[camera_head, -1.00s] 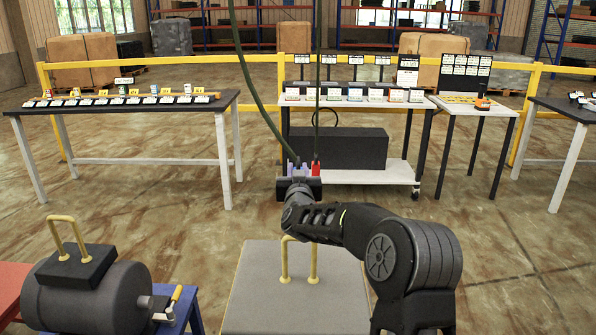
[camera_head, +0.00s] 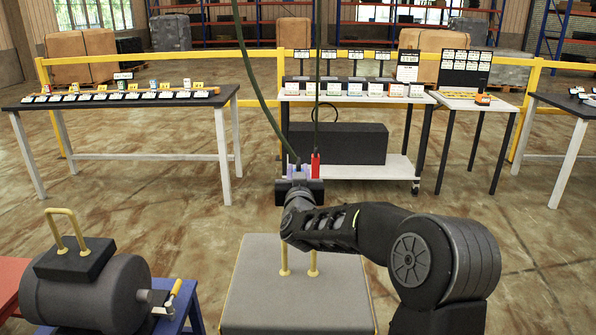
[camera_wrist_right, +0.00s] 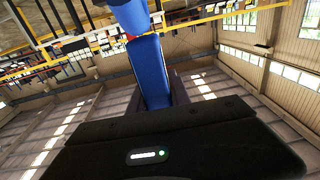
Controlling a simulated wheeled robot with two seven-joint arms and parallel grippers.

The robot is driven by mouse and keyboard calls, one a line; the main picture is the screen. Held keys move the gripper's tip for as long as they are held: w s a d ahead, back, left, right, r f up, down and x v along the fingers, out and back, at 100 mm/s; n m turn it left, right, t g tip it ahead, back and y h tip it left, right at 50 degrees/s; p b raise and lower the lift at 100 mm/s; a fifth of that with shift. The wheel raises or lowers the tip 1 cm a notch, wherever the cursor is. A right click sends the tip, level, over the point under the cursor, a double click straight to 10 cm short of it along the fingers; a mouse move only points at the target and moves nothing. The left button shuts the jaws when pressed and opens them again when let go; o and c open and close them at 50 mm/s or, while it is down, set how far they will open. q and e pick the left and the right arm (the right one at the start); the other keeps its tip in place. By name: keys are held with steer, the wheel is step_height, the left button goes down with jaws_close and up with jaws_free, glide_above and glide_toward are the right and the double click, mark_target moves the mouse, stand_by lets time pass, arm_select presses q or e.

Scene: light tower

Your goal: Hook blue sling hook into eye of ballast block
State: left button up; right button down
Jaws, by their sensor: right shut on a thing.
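My right gripper (camera_head: 298,182) is shut on the blue sling hook, which looks pale blue-violet in the head view (camera_head: 294,171). In the right wrist view a blue body (camera_wrist_right: 150,72) stands up from between the dark jaws. A dark green sling (camera_head: 262,95) runs up from it. The ballast block (camera_head: 290,305) is a grey, flat-topped block at the bottom centre. Its yellow eye (camera_head: 284,262) stands on top; my right wrist and forearm hide its upper part. The gripper appears beyond and above the eye, and the hook's tip cannot be made out. My left gripper is out of view.
A red hook (camera_head: 315,165) hangs on a second line (camera_head: 317,90) right beside my gripper. A dark cylinder (camera_head: 85,295) with a yellow handle (camera_head: 68,230) rests at the lower left on a blue stand (camera_head: 180,318). Tables and a cart stand farther back, with open floor between.

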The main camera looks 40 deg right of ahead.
steer(key=shift+r+b+v, duration=0.1)
steer(key=shift+b+v, duration=0.05)
steer(key=shift+v, duration=1.3)
steer(key=shift+r+b+v, duration=0.15)
steer(key=shift+v, duration=1.3)
steer(key=shift+f, duration=0.25)
steer(key=shift+f+b, duration=0.5)
steer(key=shift+b, duration=0.1)
steer(key=shift+f, duration=0.1)
